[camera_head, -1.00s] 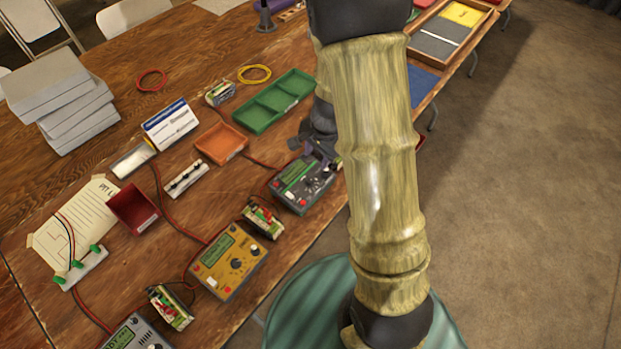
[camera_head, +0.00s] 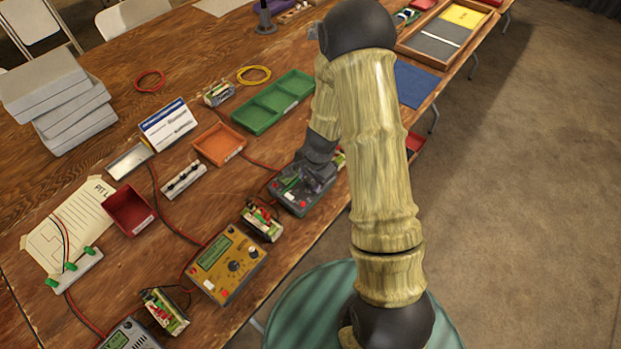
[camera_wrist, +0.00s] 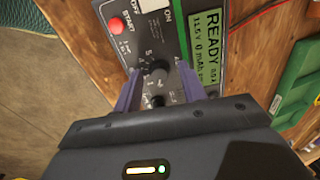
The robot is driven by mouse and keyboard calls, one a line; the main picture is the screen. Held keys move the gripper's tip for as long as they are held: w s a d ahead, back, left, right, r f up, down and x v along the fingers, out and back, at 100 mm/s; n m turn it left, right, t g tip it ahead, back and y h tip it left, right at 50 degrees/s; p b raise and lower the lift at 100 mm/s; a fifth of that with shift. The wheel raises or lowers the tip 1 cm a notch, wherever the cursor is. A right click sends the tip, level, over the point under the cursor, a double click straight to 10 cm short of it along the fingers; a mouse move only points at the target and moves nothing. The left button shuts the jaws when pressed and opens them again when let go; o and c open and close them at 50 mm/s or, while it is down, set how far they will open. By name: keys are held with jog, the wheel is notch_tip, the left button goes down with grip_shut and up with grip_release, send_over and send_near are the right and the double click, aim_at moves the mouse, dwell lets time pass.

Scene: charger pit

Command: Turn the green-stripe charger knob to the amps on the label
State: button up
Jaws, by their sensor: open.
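The dark charger (camera_head: 292,200) lies on the table under my gripper, its green part just showing in the head view. In the wrist view its grey panel (camera_wrist: 150,32) shows a red START button, an ON mark and a green READY display (camera_wrist: 209,45). A black knob (camera_wrist: 157,73) with marks around it sits between my two fingers. A smaller dark knob (camera_wrist: 152,101) is nearer my palm, partly hidden. My gripper (camera_wrist: 160,76) is open, one purple finger on each side of the black knob; contact cannot be told. The amps label cannot be read.
A yellow charger (camera_head: 228,262) and a grey charger (camera_head: 128,336) stand along the same table edge. A battery pack (camera_head: 262,222) is close by the dark charger. A green tray (camera_head: 272,102) and an orange tray (camera_head: 219,144) lie behind it. Red leads cross the table.

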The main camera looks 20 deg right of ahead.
grip_shut()
jog(key=shift+m, duration=0.5)
jog(key=m+p, duration=0.1)
jog(key=m, duration=0.4)
jog(key=shift+r, duration=0.1)
jog(key=m+p, duration=0.1)
jog(key=m, duration=0.4)
jog(key=shift+m, duration=0.4)
grip_release()
